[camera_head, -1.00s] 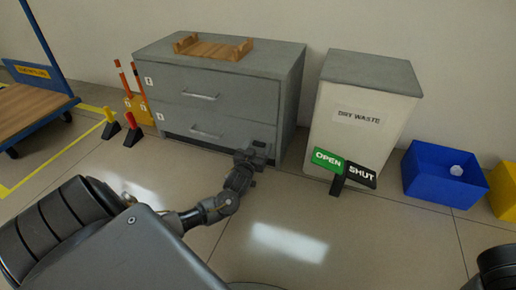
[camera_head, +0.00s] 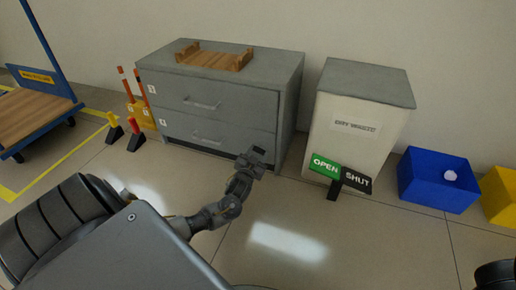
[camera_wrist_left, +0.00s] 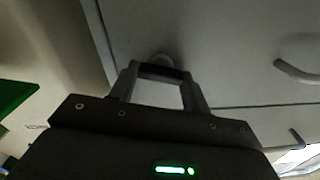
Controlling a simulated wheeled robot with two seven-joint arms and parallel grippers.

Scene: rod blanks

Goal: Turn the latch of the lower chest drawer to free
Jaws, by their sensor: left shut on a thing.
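The grey chest (camera_head: 290,105) stands against the wall with two drawers. My left gripper (camera_head: 256,156) is at the lower right corner of that drawer's front. In the left wrist view my left gripper (camera_wrist_left: 161,82) is shut on the latch, whose dark bar (camera_wrist_left: 161,71) lies across between the fingertips. A round pale base shows just behind the bar on the grey front. A handle (camera_wrist_left: 297,73) shows at the right of that view.
A wooden tray (camera_head: 213,62) lies on the chest. Right of the chest stand a dry-waste bin (camera_head: 335,145), a green OPEN and black SHUT sign (camera_head: 340,172) and a blue crate (camera_head: 430,190). Orange posts and small wedges stand at the left. The floor in front is clear.

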